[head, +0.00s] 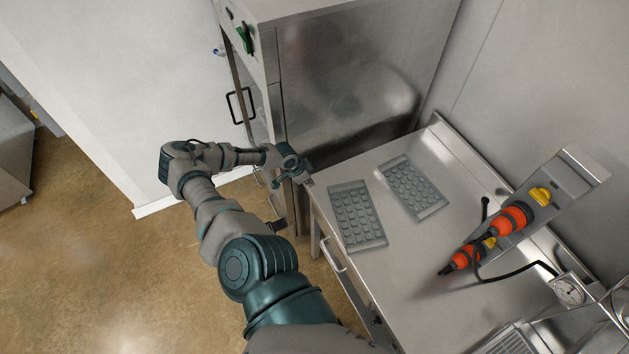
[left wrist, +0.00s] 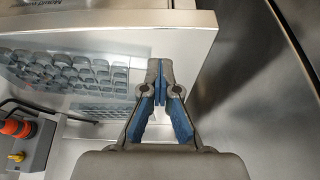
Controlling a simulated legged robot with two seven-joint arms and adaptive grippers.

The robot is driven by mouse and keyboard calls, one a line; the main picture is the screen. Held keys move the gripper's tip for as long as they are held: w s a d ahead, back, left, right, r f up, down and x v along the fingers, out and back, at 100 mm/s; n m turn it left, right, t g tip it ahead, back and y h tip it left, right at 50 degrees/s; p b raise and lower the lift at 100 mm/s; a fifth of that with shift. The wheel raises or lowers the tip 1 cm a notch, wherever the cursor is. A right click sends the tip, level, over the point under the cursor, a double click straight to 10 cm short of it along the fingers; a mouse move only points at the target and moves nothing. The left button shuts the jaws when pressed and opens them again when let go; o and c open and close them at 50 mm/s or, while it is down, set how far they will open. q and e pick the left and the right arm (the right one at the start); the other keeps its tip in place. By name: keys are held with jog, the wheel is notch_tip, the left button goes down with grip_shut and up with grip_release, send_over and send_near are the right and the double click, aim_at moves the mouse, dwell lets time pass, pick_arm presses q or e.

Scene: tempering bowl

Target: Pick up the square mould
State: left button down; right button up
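Two grey moulds with rows of cavities lie flat on the steel table. The nearer mould (head: 357,216) is close to the table's left edge, and the other mould (head: 412,188) lies to its right, further back. I cannot tell from the cavities which is the square one. Moulds (left wrist: 75,72) also show left of the fingers in the left wrist view. My left gripper (head: 300,172) is by the table's back left corner, apart from both moulds. In the left wrist view its fingertips (left wrist: 160,75) are together, with nothing visible between them. My right gripper is not in view.
A tall steel cabinet (head: 350,75) stands right behind the left gripper. On the table (head: 410,270), an orange-and-black tool unit (head: 510,218) with a cable and a round dial (head: 568,291) stand at the right. The table's front middle is clear.

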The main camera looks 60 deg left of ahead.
pick_arm(q)
jog(key=shift+a, duration=0.1)
jog(key=shift+c, duration=1.9)
grip_release()
jog(key=shift+s+r, duration=0.1)
jog(key=shift+s, duration=0.05)
